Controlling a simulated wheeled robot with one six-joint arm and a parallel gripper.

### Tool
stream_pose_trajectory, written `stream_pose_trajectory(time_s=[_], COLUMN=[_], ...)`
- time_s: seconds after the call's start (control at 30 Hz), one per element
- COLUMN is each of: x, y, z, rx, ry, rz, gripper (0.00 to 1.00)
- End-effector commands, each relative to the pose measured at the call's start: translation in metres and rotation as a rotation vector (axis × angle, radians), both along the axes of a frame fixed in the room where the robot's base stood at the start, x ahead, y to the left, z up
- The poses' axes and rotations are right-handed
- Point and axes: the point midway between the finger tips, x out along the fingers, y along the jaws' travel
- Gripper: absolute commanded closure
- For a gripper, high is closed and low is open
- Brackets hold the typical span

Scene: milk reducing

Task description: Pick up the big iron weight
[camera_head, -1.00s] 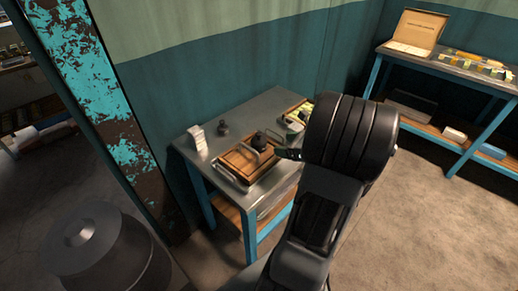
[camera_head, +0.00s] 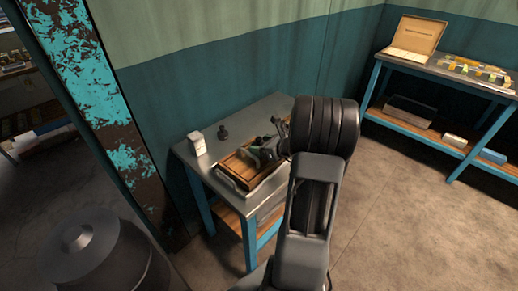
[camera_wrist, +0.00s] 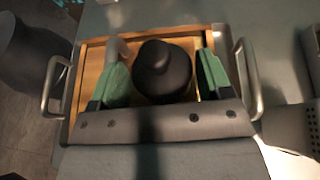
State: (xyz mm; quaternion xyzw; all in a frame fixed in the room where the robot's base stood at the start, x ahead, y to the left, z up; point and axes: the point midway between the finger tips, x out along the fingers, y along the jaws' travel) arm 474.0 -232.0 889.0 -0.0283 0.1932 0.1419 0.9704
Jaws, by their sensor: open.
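The big iron weight (camera_wrist: 162,70) is black and rounded with a knob on top. In the wrist view it stands on a wooden tray (camera_wrist: 93,58) with metal handles at both sides. My gripper (camera_wrist: 163,52) is open, with one green-padded finger on each side of the weight. A narrow gap shows on the right; I cannot tell if the left finger touches it. In the head view my gripper (camera_head: 268,150) is over the tray (camera_head: 231,166), and it and my arm hide most of the weight.
The tray lies on a metal-topped table (camera_head: 205,163) with blue legs against the wall. A small dark weight (camera_head: 222,132) and a white box (camera_head: 197,143) stand behind the tray. A second table (camera_head: 440,70) with an open case is at the right.

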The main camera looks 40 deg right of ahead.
Motion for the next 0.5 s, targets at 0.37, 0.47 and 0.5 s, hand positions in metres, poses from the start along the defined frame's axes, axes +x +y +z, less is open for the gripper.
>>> stream_pose_trajectory(time_s=[0.37, 0.47, 0.5], x=[0.0138, 0.0137, 0.0137], y=[0.0037, 0.0038, 0.0038], z=[-0.0063, -0.0062, -0.0062], rx=[0.001, 0.001, 0.001], ry=[0.0, 0.0, 0.0], rz=[-0.001, -0.001, -0.001], gripper=[0.28, 0.31, 0.35])
